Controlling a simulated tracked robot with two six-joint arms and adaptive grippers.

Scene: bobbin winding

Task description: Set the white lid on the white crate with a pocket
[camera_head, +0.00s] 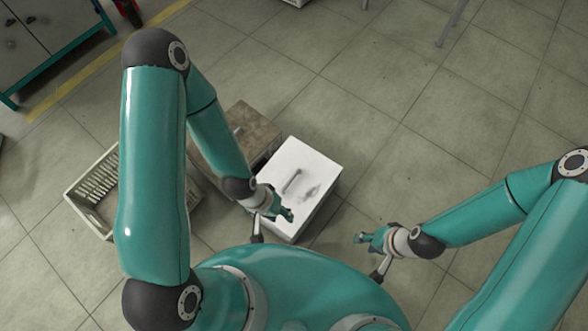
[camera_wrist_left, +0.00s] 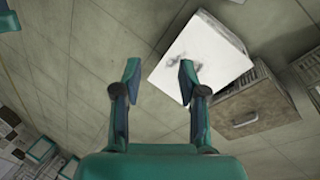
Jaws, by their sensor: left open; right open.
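A white box-shaped thing (camera_head: 318,172) stands on the floor at the centre of the head view. Its flat top carries a raised grey bar and a darker mark; I cannot tell lid and crate apart here. It also shows in the left wrist view (camera_wrist_left: 215,48), beyond and right of my fingers. My left gripper (camera_head: 286,208) is open and empty, over the near part of the white top in the head view; its spread fingers show in the left wrist view (camera_wrist_left: 160,84). My right gripper (camera_head: 362,238) is open and empty, to the right of the box, apart from it.
A brown box (camera_head: 252,128) stands beside the white one; its front with a handle shows in the left wrist view (camera_wrist_left: 250,108). A beige slatted crate (camera_head: 88,215) lies left, partly behind my left arm. A cabinet (camera_head: 45,40) is far left. Tiled floor to the right is clear.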

